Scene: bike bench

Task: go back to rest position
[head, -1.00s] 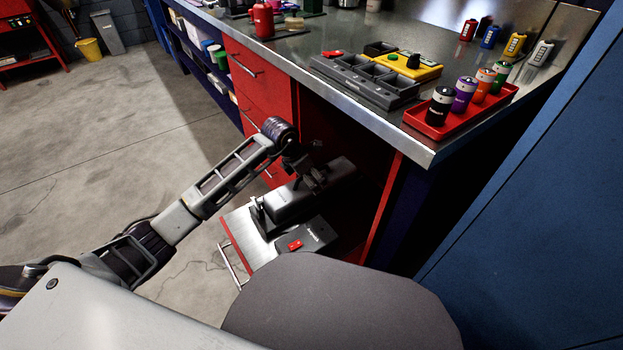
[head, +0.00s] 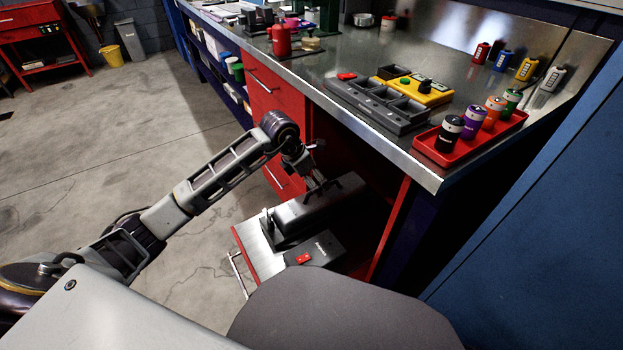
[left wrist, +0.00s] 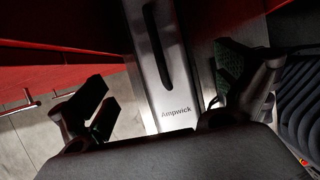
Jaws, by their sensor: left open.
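My left gripper (head: 322,188) hangs from the arm over the pulled-out low drawer (head: 245,252) of the red bench. In the left wrist view its two dark fingers (left wrist: 165,98) stand wide apart, with nothing held between them. Below and between them lies a long grey case marked "Ampwick" (left wrist: 172,75). In the head view a long dark case (head: 325,205) lies in the drawer under the gripper. I cannot tell whether the gripper touches it. My right gripper is in neither view.
A dark box with a red switch (head: 318,252) sits at the drawer's front. On the metal bench top are a red tray (head: 445,158) with several coloured cells, a grey organiser (head: 365,108) and a yellow charger (head: 435,98). A blue panel (head: 540,220) stands right.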

